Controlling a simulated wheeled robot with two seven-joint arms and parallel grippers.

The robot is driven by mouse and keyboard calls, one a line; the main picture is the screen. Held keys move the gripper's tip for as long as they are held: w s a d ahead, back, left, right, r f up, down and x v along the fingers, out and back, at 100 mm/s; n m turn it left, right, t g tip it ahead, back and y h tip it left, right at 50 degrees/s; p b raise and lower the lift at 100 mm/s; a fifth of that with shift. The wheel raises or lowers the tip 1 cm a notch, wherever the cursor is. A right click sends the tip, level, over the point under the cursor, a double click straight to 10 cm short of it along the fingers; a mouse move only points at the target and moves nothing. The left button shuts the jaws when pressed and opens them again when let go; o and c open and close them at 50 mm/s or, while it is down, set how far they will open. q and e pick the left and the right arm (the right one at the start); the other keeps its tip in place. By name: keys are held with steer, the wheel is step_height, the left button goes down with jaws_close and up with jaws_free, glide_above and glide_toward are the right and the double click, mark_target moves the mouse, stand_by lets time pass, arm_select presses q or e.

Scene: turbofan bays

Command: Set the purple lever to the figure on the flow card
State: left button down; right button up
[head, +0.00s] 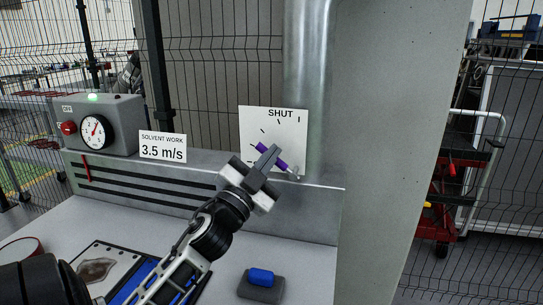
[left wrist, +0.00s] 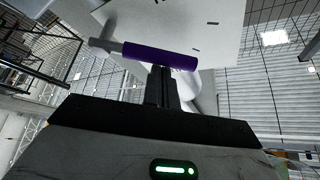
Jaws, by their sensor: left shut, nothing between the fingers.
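The purple lever (head: 283,167) is on a white dial plate (head: 258,117) with black ticks and the word SHUT at its top. It slants from its grey end at lower right up to the left. The flow card (head: 162,147) reads "SOLVENT WORK 3.5 m/s". My left gripper (head: 268,158) is shut and empty, its fingers in front of the lever and hiding part of it. In the left wrist view the fingertips (left wrist: 161,72) end right at the purple grip (left wrist: 160,56); I cannot tell whether they touch. My right gripper is not in view.
A grey box (head: 122,122) with a lit green lamp, a red knob and a round gauge (head: 95,132) stands at left on the ledge. A blue block on a grey pad (head: 260,289) lies on the bench. A grey pillar (head: 395,130) rises at right.

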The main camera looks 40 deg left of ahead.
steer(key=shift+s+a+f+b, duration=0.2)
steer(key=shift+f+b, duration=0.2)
steer(key=shift+b, duration=0.4)
